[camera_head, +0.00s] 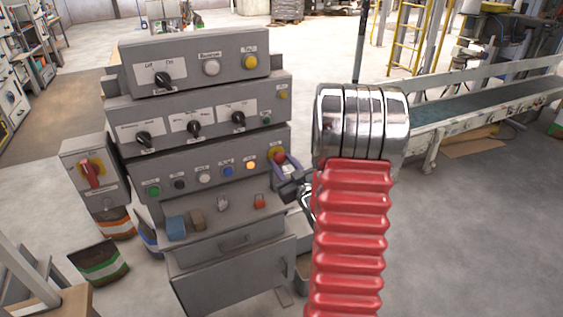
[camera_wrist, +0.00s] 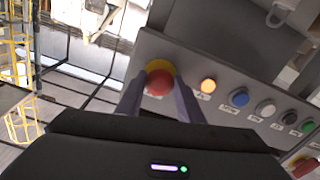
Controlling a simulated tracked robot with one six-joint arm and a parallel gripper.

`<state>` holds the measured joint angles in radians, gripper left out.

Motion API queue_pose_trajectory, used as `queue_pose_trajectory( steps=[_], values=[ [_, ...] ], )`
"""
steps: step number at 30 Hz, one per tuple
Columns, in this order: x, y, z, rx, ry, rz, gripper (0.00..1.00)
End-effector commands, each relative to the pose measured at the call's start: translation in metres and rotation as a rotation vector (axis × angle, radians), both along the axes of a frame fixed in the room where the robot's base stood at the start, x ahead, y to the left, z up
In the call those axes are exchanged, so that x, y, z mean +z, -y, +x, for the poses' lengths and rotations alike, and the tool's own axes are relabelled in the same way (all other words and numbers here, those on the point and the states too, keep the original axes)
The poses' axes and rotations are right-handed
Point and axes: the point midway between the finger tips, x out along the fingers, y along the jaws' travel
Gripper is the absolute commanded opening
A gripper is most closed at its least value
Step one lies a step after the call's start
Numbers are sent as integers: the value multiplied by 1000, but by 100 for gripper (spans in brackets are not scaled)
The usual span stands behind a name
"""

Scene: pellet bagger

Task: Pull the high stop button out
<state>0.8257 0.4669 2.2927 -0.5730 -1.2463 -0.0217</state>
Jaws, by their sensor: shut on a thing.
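The high stop button is a red mushroom head on a yellow ring, at the right end of the lit-button row on the grey control cabinet. It shows in the head view (camera_head: 279,155) and in the wrist view (camera_wrist: 160,82). My gripper (camera_wrist: 158,94) has one purple-grey finger on each side of the red head and is shut on it. In the head view my gripper (camera_head: 282,166) reaches the button from the lower right. I cannot tell whether the button is pushed in or out.
Beside the button are an orange lit lamp (camera_head: 250,166) and a blue button (camera_head: 228,171). A red rotary switch (camera_head: 91,174) sits on a yellow plate at the left. A conveyor (camera_head: 480,103) stands at the right. Sacks (camera_head: 98,262) lie on the floor at the left.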

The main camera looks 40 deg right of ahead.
Motion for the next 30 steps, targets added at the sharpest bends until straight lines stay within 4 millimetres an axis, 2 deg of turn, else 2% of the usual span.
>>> queue_pose_trajectory(
  steps=[6,7,15,30],
  values=[
    [-2,-2,-3,0,-2,3,0],
    [-2,-2,-3,0,-2,3,35],
    [-1,-1,-3,0,-2,2,53],
    [-1,-6,-8,1,-1,1,53]
  ],
)
